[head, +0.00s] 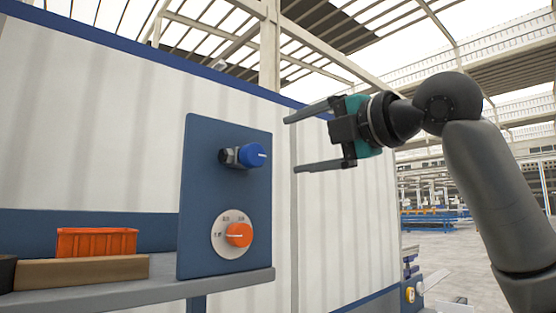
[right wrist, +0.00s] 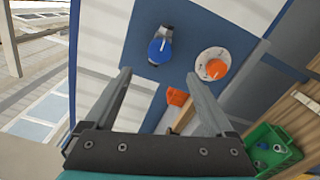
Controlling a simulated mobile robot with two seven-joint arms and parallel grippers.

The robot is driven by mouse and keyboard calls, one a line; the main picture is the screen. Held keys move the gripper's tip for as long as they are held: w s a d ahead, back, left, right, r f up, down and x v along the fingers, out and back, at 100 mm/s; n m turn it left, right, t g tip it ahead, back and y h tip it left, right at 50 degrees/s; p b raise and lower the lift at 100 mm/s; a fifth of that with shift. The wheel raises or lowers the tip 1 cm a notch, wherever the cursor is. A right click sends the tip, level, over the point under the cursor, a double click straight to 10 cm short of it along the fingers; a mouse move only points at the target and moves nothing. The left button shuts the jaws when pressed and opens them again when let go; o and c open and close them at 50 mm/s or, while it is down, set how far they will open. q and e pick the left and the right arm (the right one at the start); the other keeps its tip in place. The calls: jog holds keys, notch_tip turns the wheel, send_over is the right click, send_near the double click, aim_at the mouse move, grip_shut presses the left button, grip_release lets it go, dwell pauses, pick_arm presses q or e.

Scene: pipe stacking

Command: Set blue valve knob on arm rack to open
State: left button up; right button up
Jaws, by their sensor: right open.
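The blue valve knob (head: 252,155) sits on the upper part of an upright blue panel (head: 200,190), with a light mark on its face. It also shows in the right wrist view (right wrist: 160,51), above and between the fingers. Below it is an orange knob (head: 239,235) on a round white dial. My right gripper (head: 298,143) is open and empty, to the right of the blue knob and apart from it, fingers pointing left toward the panel. In the right wrist view its two fingers (right wrist: 160,85) are spread wide. My left gripper is not in view.
A grey shelf (head: 200,288) runs under the panel. An orange crate (head: 97,242) and a brown box (head: 80,270) stand on it at left. The right wrist view shows a green bin (right wrist: 275,150) with small parts. Space between gripper and blue knob is clear.

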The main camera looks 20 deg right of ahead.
jog(key=shift+v, duration=1.65)
